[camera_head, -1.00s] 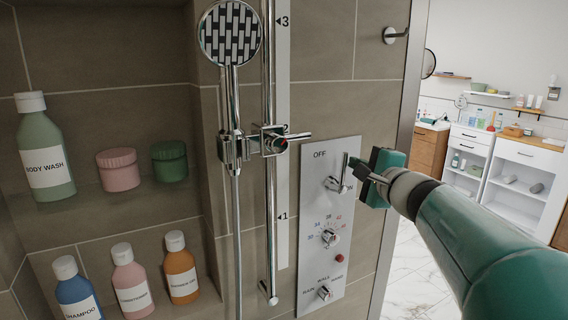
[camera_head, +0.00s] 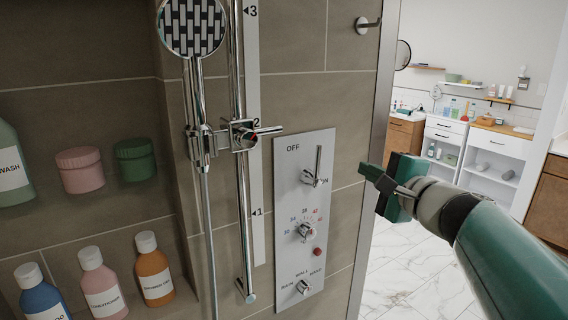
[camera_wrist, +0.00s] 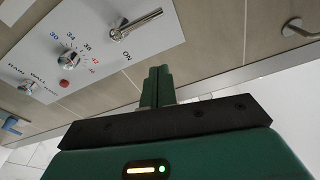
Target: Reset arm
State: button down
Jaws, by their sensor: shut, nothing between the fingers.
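My gripper (camera_head: 372,178) is shut and empty, to the right of the shower control panel (camera_head: 290,240) and apart from it. It also shows in the wrist view (camera_wrist: 158,84), with its green fingers together below the panel. The panel has an OFF/ON lever (camera_head: 316,168), a temperature dial (camera_head: 304,232) and a lower RAIN/WALL/HAND knob (camera_head: 303,287). The lever stands upright, its tip pointing up in the head view. In the wrist view the lever (camera_wrist: 137,24) is clear of the fingers.
A shower head (camera_head: 192,28) hangs on a rail at the left. Bottles and jars, such as the pink jar (camera_head: 80,172), stand on niche shelves. A wall hook (camera_head: 366,24) is above my gripper. Open marble floor (camera_head: 410,255) lies to the right, beyond the wall's edge.

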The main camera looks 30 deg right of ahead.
jog(key=shift+d, duration=0.1)
dwell(0.3)
jog(key=w+a+f+n+g+y, duration=0.1)
jog(key=a+f+n+g+y, duration=0.1)
jog(key=a+f+n, duration=0.35)
jog(key=a+f+n+g+y, duration=0.2)
jog(key=a, duration=0.6)
jog(key=w+a+f+n+g+y, duration=0.1)
jog(key=a+f+n+g+y, duration=0.15)
jog(key=a, duration=0.35)
jog(key=s+a+f+n+g+h, duration=0.4)
jog(key=s+a+f+n, duration=0.4)
jog(key=f+n, duration=0.3)
jog(key=shift+s+a+f+n+g+h, duration=0.15)
jog(key=shift+s+f+n+g+h, duration=0.25)
jog(key=shift+g, duration=0.35)
jog(key=shift+w, duration=0.1)
